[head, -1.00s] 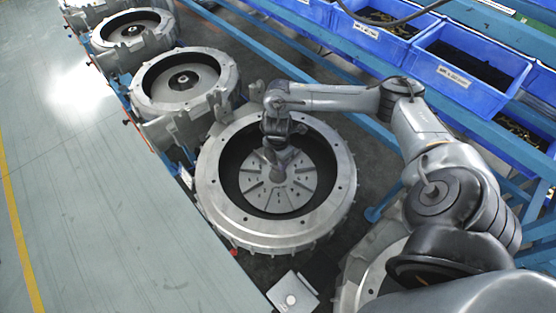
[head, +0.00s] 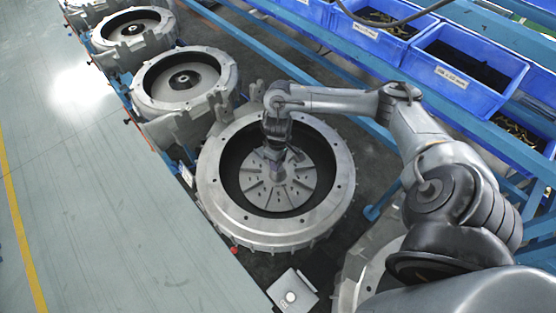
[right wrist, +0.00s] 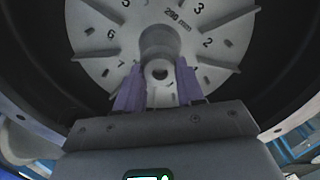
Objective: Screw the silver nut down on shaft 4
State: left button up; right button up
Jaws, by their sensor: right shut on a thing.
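My right gripper (head: 275,166) reaches down into an open round grey housing (head: 226,216), over the hub at the middle of its slotted disc (head: 293,193). In the right wrist view, its two purple fingers (right wrist: 159,86) stand either side of a small silver nut (right wrist: 157,73) and are shut on it. The nut is at the shaft (right wrist: 160,42) that rises from the disc's middle. The fingers partly cover the nut, and I cannot tell how far down the shaft it sits. My left gripper is not in view.
More housings (head: 182,82) stand in a row towards the back left. Blue bins (head: 468,70) line a blue rack at the upper right. A small pale box (head: 291,296) lies near the front of the housing. The floor (head: 90,190) at left is clear.

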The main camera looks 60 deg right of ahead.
jog(key=m, duration=0.4)
jog(key=shift+m, duration=0.4)
jog(key=m, duration=0.5)
jog(key=shift+d, duration=0.1)
jog(key=o, duration=0.8)
